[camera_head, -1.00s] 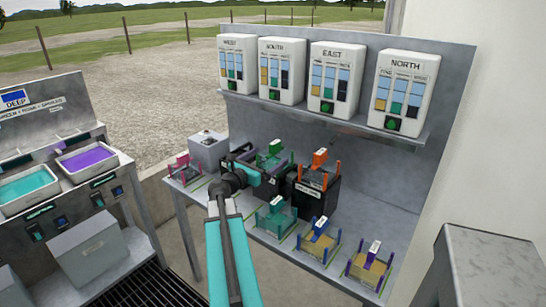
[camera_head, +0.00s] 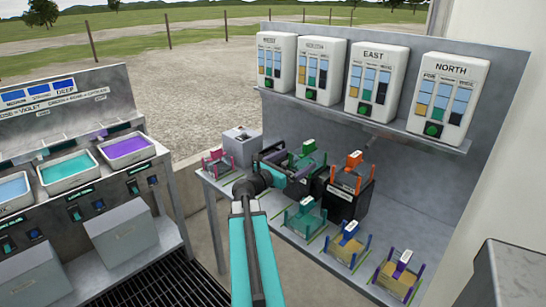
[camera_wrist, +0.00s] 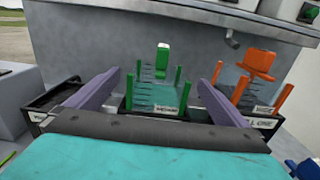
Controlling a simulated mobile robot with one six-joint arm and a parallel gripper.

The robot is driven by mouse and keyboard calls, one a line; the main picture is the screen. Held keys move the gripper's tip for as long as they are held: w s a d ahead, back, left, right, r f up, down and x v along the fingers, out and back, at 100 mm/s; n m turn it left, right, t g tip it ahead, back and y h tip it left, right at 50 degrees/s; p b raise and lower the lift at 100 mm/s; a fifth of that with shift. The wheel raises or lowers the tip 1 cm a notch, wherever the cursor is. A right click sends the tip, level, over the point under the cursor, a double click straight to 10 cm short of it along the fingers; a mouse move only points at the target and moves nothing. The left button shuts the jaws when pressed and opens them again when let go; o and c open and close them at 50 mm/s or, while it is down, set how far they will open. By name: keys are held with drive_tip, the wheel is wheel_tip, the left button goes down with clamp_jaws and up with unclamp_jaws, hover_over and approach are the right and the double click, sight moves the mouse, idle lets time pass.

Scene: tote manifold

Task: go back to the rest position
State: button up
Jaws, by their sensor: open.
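My gripper (camera_wrist: 150,95) shows in the wrist view with its two purple-grey fingers spread apart and nothing held between them. Beyond the fingertips stands a green-posted rack (camera_wrist: 160,92) with a green handle, in a black tray (camera_wrist: 52,100). In the head view my teal arm reaches up from the bottom to the bench, and the gripper end (camera_head: 290,172) is in front of the green rack (camera_head: 307,158). The fingertips are mostly hidden there. Whether they touch the rack cannot be told.
An orange-posted rack (camera_head: 352,172) sits on a black block to the right. Teal (camera_head: 306,217), blue (camera_head: 346,240) and purple (camera_head: 398,272) racks stand along the front, a pink one (camera_head: 217,161) at left. Four labelled dispensers hang above. Left, a counter holds coloured basins (camera_head: 127,148).

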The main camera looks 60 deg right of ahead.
drive_tip(key=w+a+f+m+t+y+p, duration=0.1)
drive_tip(key=w+a+f+t, duration=0.2)
drive_tip(key=w, duration=0.5)
drive_tip(key=w+a+f+m+t+y+p, duration=0.1)
drive_tip(key=w+a+f+m+t+p, duration=0.15)
drive_tip(key=w+a, duration=0.5)
drive_tip(key=w+a+f+m+y+b, duration=0.1)
drive_tip(key=w+a+f+m+y, duration=0.15)
drive_tip(key=a+f, duration=0.75)
drive_tip(key=w+a+f+m+y+b, duration=0.1)
drive_tip(key=a+f+y, duration=0.35)
drive_tip(key=f, duration=0.85)
drive_tip(key=s+a+f+m+g+y, duration=0.15)
drive_tip(key=s+a+f, duration=0.25)
drive_tip(key=a+f, duration=0.65)
drive_tip(key=s+a+f+m+g+y, duration=0.1)
drive_tip(key=s+a+f+m+y, duration=0.15)
drive_tip(key=a+f, duration=0.8)
drive_tip(key=s+a+f+m+g+y, duration=0.2)
drive_tip(key=s+a+f, duration=0.1)
drive_tip(key=s+a, duration=0.5)
drive_tip(key=s+a+f+m+g+y+b, duration=0.1)
drive_tip(key=s+a+f+m+y, duration=0.1)
drive_tip(key=s+a, duration=0.6)
drive_tip(key=a+f, duration=0.1)
drive_tip(key=a, duration=0.5)
drive_tip(key=shift+s+g, duration=0.15)
drive_tip(key=shift+g, duration=0.25)
